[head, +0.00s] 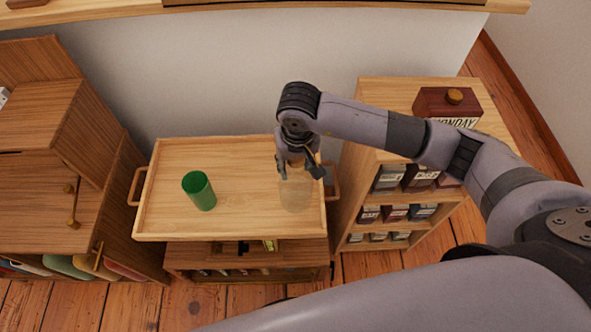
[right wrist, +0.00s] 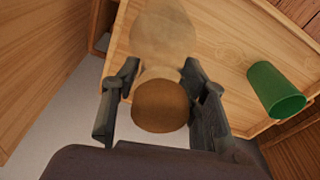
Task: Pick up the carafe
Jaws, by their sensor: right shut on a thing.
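The carafe (head: 296,194) is a see-through glass vessel at the right end of the wooden tray top (head: 240,172). In the right wrist view its brown stopper or neck (right wrist: 160,104) is between the fingers, with the pale clear body (right wrist: 162,32) beyond. My right gripper (head: 299,170) comes down from above and is shut on the carafe's upper part. It also shows in the right wrist view (right wrist: 158,100). I cannot tell whether the carafe's base touches the tray top. My left gripper is not in view.
A green cup (head: 199,191) stands on the left part of the tray top, also seen in the right wrist view (right wrist: 275,90). A shelf unit (head: 385,95) with small boxes is close on the right. A wooden cabinet (head: 95,190) stands left. The wall is behind.

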